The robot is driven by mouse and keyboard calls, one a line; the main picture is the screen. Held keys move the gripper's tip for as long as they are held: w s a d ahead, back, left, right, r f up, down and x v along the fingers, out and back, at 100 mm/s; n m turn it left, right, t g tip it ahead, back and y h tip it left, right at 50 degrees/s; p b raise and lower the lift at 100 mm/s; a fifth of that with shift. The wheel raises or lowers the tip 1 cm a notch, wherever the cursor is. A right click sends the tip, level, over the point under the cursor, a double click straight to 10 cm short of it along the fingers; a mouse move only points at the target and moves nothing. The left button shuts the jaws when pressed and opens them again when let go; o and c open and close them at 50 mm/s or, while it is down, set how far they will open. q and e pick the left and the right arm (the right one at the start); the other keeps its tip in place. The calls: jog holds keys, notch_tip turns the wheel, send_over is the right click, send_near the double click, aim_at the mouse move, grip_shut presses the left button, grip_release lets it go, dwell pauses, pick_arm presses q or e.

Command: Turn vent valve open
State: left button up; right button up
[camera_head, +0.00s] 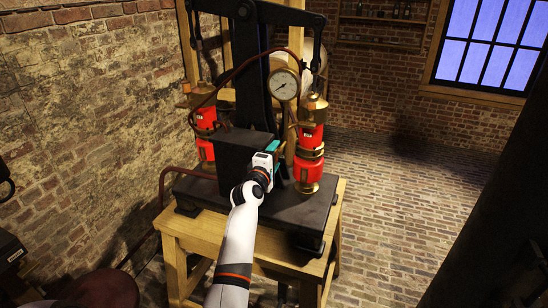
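My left gripper (273,160) is at the front of the black block (235,150) in the middle of the machine, with the white arm reaching up from the bottom. Teal parts show at its far end, close against the block's right side. The gripper body hides what lies between the fingers, so I cannot tell if they are open or shut. I cannot make out the vent valve; it may be hidden behind the gripper. A round pressure gauge (284,84) stands above. My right gripper is not in view.
Red and brass cylinders stand on either side, the left one (205,130) and the right one (309,150). A curved brown pipe arches over the block. The machine's dark base (300,212) rests on a wooden stand (195,232). Brick floor (400,200) is clear at the right.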

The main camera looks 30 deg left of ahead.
pick_arm(q)
jog(key=shift+o, duration=0.2)
jog(key=b+v, duration=0.2)
jog(key=v, duration=1)
jog(key=shift+f, duration=0.1)
